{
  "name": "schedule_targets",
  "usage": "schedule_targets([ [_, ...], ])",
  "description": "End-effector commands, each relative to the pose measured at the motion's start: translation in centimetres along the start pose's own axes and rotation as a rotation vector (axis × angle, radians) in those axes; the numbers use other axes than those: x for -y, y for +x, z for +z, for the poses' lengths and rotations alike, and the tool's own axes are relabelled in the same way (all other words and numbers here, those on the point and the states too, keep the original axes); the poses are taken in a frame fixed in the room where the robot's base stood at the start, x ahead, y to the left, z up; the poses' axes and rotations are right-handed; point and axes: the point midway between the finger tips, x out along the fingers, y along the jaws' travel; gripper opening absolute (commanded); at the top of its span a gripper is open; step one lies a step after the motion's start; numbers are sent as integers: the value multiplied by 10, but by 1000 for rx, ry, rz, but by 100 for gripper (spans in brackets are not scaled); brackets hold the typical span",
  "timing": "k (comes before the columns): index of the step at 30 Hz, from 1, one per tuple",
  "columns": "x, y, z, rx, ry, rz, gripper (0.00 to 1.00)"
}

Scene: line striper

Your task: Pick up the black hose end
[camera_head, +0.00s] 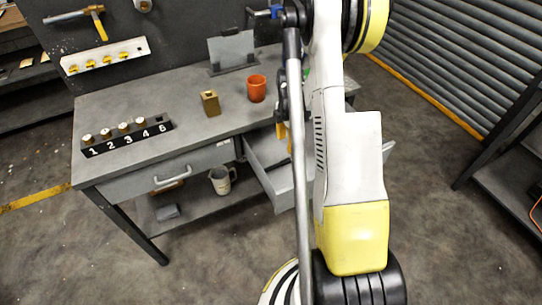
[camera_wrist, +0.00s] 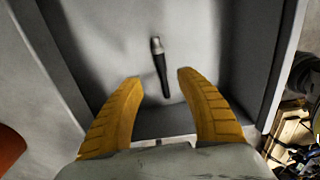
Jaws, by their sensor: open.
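In the wrist view a black hose end (camera_wrist: 160,70) with a lighter metallic tip lies on the floor of an open grey drawer (camera_wrist: 205,60). My gripper (camera_wrist: 158,80) has two yellow ribbed fingers, spread apart and empty. They point into the drawer, with the hose end between and slightly beyond their tips. I cannot tell how high the tips are above the drawer floor. In the head view the drawer (camera_head: 277,185) is pulled out of the workbench; my arm hides much of it, and the hose end does not show there.
On the workbench (camera_head: 180,115) stand an orange cup (camera_head: 256,88), a brass block (camera_head: 210,102) and a numbered rack (camera_head: 127,136). A mug (camera_head: 220,180) stands on the shelf below. The drawer walls rise close around my fingers. Open floor lies in front of the bench.

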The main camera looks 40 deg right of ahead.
Motion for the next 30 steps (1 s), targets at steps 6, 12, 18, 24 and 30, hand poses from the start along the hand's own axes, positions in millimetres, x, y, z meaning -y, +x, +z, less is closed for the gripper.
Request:
schedule_targets([
  [6, 0, 32, 0, -1, -4, -2, 44],
  [12, 0, 58, 0, 0, -3, -1, 44],
  [18, -1, 80, -2, 0, -3, -1, 44],
  [24, 0, 108, -3, 0, -3, 0, 44],
  [30, 0, 107, -3, 0, -3, 0, 44],
])
